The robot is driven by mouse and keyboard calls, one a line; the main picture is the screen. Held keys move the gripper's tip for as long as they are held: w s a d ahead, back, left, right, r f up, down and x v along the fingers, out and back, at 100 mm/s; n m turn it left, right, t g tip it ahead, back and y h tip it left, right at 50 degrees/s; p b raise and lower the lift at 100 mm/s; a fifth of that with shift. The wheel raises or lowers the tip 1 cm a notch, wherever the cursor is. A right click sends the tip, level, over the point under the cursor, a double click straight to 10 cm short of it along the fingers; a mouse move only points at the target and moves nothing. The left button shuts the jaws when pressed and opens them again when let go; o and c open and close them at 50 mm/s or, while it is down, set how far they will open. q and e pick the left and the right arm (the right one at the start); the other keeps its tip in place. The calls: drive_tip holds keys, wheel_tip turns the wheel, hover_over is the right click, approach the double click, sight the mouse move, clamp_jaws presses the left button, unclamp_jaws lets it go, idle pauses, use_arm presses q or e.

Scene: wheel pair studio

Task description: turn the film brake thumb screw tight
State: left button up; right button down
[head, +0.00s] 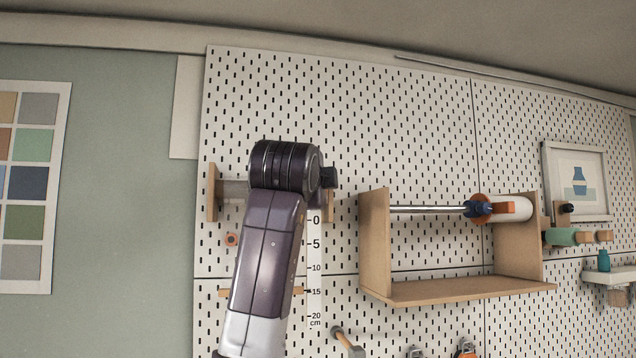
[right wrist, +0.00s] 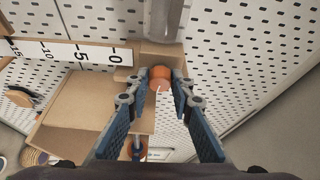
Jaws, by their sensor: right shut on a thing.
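In the right wrist view the film brake thumb screw (right wrist: 160,75) is a small orange knob with a pale line on it. It sits at a wooden bracket (right wrist: 162,53), below a grey tube (right wrist: 165,18). My right gripper (right wrist: 161,80) has its two blue fingers shut on the knob, one on each side. In the head view my arm covers the thumb screw and most of the gripper. A wooden bracket (head: 213,192) with part of a translucent grey roll (head: 234,190) shows left of my arm. My left gripper is in neither view.
A white scale (head: 314,268) hangs right of my arm. Further right, a wooden holder (head: 375,255) carries a metal rod (head: 425,209), a dark blue clamp (head: 479,209) and a white roll (head: 512,209). A hammer (head: 346,342) hangs below. Pegboard above my arm is clear.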

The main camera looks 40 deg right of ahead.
drive_tip(key=shift+f, duration=0.1)
idle(0.4)
drive_tip(key=c, duration=1.7)
unclamp_jaws()
drive_tip(key=v, duration=1.2)
drive_tip(key=shift+d, duration=0.1)
